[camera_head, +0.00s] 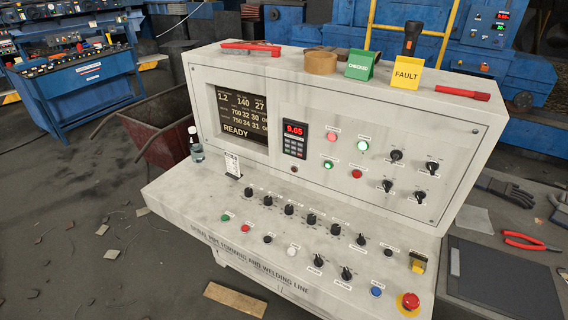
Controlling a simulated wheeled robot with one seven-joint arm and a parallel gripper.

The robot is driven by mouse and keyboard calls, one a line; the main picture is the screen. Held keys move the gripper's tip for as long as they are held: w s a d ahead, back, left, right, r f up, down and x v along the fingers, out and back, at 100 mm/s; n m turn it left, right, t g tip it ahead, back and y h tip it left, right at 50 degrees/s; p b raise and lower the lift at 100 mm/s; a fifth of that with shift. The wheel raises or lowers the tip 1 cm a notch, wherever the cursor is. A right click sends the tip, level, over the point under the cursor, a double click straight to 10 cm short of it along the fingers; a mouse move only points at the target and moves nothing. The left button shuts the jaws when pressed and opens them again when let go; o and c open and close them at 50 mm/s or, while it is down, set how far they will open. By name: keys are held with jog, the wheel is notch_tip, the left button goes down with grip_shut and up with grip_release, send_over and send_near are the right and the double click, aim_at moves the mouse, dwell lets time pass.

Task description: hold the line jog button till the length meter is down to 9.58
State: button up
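The length meter (294,130) is a small dark panel unit with a keypad, and its red digits read 9.65. It sits in the upright face of the grey console (175,202), right of the screen. The line jog button cannot be singled out, as the small labels are unreadable. The sloping desk holds a green button (227,217), a red button (246,226), a black button (267,239), a white button (292,250) and a blue button (377,292). My gripper is not in view.
The screen (238,114) reads READY. Several black knobs (289,208) stand up from the desk. A red emergency stop (408,301) is at its right front corner. A bottle (195,146) stands at the left. Pliers (530,241) lie on a table at right.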

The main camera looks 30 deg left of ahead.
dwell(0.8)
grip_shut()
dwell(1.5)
